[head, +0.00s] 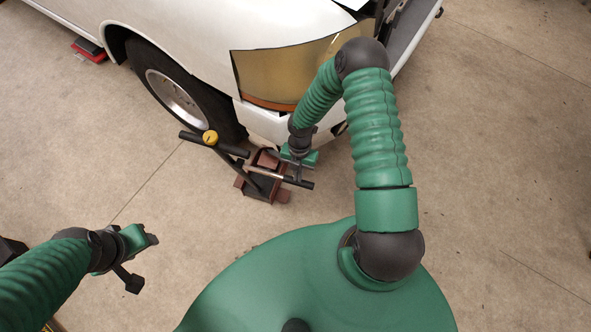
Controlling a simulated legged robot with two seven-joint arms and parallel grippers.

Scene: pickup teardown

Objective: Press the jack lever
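The jack (259,188) is a reddish-brown unit on the floor by the front corner of the white pickup. A dark post rises from it to a black T-handle (232,149) with a yellow knob (210,137). The jack lever (265,174) is a thin bar with a black end, pointing right. My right gripper (295,175) reaches down over the lever near its black end. Its dark fingers overlap the lever, but whether they touch or grip it is unclear. My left gripper (145,262) is open and empty at lower left, well away from the jack.
The white pickup (210,30) fills the top, with its front wheel (178,98) just behind the jack and its headlight (290,72) behind my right arm. A red and black block (90,50) sits under the truck at upper left. Floor at right is clear.

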